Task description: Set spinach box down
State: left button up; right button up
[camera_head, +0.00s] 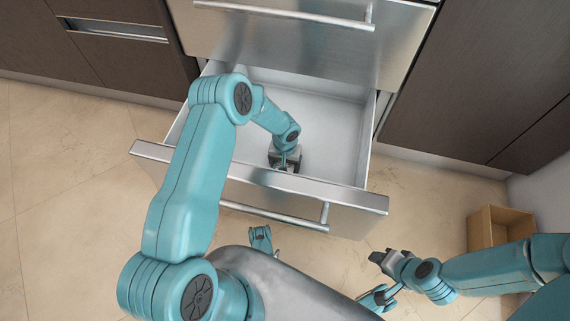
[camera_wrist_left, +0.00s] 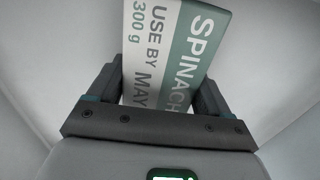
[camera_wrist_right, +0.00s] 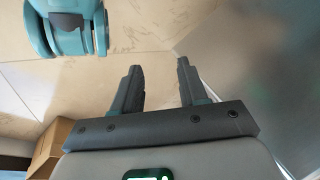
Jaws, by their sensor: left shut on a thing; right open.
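The spinach box (camera_wrist_left: 172,50) is a white and green carton with "SPINACH" and "USE BY MAY" printed on it. In the left wrist view it sits between the two fingers of my left gripper (camera_wrist_left: 160,95), which is shut on it. In the head view my left gripper (camera_head: 285,160) reaches down inside the open lower drawer (camera_head: 335,130); the box is hidden there by my arm and gripper. I cannot tell whether the box touches the drawer floor. My right gripper (camera_wrist_right: 160,85) is open and empty, above the floor outside the drawer (camera_head: 378,257).
The drawer's metal front with its bar handle (camera_head: 275,212) stands between my body and the drawer inside. A closed steel drawer (camera_head: 300,45) is above it. Dark cabinets (camera_head: 480,80) flank both sides. A cardboard box (camera_head: 497,226) stands on the tiled floor at the right.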

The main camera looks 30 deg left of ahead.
pick_arm(q)
jog(key=shift+f, duration=0.15)
jog(key=o, duration=1.2)
jog(key=shift+r, duration=0.35)
notch_tip(320, 180, up, 10)
jog(key=p, duration=0.5)
jog(key=shift+r, duration=0.85)
pick_arm(e)
jog(key=s+r+g, duration=0.1)
jog(key=s+r, duration=0.2)
jog(key=r, duration=0.2)
jog(key=shift+s+a+r, duration=0.2)
jog(key=shift+s+a, duration=0.05)
jog(key=shift+a, duration=0.2)
